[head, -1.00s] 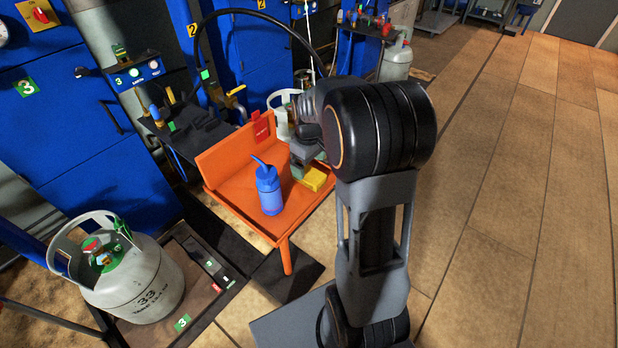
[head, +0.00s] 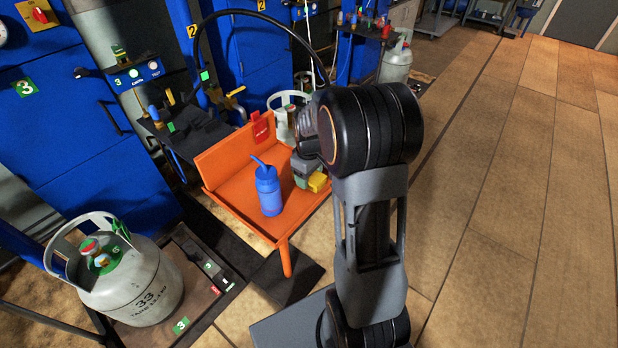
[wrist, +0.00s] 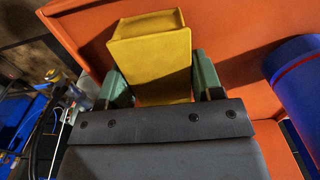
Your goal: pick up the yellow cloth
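The yellow cloth (wrist: 152,62) shows as a thick, box-like yellow shape in the wrist view, over the orange tray. In the head view it is a small yellow patch (head: 318,182), partly hidden by my gripper. My gripper (wrist: 157,82) has green fingers set apart, one on each side of the cloth. The cloth lies between them, close to both; I cannot tell whether either finger presses on it. In the head view my gripper (head: 301,172) is low over the tray, right of the blue bottle.
The orange tray (head: 235,187) has a raised back. A blue bottle (head: 269,191) stands on it left of my gripper; it also shows at the right of the wrist view (wrist: 300,85). A grey gas cylinder (head: 130,283) stands at lower left. Floor at right is clear.

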